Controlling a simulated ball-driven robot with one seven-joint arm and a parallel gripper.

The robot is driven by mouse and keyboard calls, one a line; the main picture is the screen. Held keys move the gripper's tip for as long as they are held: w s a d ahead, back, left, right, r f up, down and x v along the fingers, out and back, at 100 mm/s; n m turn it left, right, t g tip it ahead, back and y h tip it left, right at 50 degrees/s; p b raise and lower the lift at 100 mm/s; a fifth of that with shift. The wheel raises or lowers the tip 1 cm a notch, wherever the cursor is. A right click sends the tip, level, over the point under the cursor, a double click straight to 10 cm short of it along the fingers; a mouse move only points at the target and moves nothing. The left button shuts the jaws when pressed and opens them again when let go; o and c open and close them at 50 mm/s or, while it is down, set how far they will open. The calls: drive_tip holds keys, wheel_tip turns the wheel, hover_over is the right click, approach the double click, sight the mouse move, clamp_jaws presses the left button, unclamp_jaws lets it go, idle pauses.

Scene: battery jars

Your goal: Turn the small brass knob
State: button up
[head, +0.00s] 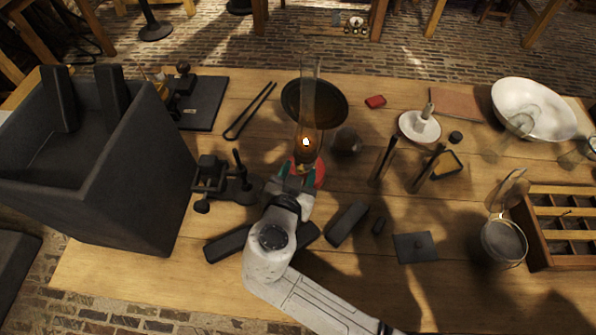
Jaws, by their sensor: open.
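An oil lamp with a tall clear glass chimney (309,100) stands at the middle of the table in the head view. An orange glow shows low in its glass. My gripper (297,175) is open at the near side of the lamp's foot, with its two teal-tipped fingers pointing at it. A red round part (319,174) shows beside and behind the fingers. I cannot make out the small brass knob; it is too small or hidden by my gripper. Whether the fingers touch the lamp cannot be told.
A dark round plate (330,92) is behind the chimney. A black clamp-like device (224,180) stands left of my gripper, a large dark box (125,190) farther left. Dark blocks (347,224) lie near my arm. A candle holder (420,125), white bowl (535,100) and wooden tray (536,232) are right.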

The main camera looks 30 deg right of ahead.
drive_tip(key=shift+c, duration=0.3)
clamp_jaws()
drive_tip(key=n+g, duration=0.1)
drive_tip(key=n+h, duration=0.1)
drive_tip(key=n, duration=0.1)
drive_tip(key=shift+w+a+g+h, duration=0.15)
drive_tip(key=shift+g+h, duration=0.15)
drive_tip(key=shift+g, duration=0.1)
drive_tip(key=shift+o, duration=0.3)
unclamp_jaws()
drive_tip(key=shift+a, duration=0.1)
